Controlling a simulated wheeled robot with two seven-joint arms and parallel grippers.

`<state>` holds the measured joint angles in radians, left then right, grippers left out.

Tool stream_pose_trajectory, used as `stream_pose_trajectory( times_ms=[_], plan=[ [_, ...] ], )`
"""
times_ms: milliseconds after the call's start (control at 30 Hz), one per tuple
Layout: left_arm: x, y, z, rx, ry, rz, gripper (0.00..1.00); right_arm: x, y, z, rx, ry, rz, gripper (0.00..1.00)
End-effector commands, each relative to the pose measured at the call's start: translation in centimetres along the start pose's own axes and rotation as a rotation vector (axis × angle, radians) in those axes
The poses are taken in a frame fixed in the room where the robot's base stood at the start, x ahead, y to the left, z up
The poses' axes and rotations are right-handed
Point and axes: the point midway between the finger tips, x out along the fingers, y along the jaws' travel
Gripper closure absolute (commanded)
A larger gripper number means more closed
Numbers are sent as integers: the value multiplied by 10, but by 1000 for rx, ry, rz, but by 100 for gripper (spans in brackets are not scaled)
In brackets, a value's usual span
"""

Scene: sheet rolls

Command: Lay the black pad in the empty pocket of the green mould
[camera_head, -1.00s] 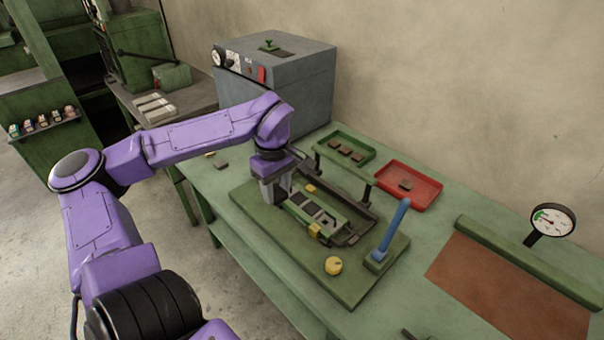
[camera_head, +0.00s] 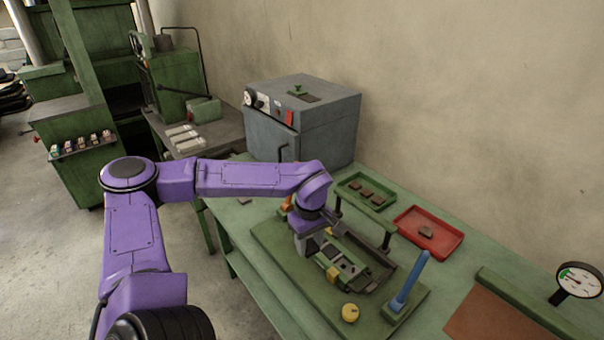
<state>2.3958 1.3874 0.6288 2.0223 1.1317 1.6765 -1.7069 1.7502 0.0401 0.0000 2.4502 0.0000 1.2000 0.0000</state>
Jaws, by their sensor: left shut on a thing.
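The green mould (camera_head: 336,271) lies on a green base plate in the camera_head view, with dark pads in some of its pockets. My left gripper (camera_head: 309,252) points down over the mould's far-left end, low and close to it. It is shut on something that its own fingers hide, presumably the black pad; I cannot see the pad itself. The pocket under the fingers is hidden too, so I cannot tell whether the held thing touches it. My right gripper is out of view.
A green tray (camera_head: 352,182) with several dark pads and a red tray (camera_head: 455,248) with one pad stand behind. A blue lever (camera_head: 409,281) and a yellow knob (camera_head: 350,313) are at the mould's right and front. A grey oven (camera_head: 330,125) stands behind left.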

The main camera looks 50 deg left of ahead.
Motion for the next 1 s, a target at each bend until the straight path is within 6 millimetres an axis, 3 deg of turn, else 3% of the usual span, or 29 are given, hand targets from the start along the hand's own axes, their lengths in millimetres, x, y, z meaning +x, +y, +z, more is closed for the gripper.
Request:
stream_pose_trajectory(
  times_ms=[200,400,667,1000],
  plan=[
    [20,54,26,-5,7,-5,90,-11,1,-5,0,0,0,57],
    [18,94,33,-89,3,1,90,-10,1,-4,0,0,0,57],
    [26,100,35,-112,-1,2,90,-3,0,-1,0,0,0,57],
    [57,100,34,-110,0,2,90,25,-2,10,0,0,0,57]
  ],
)
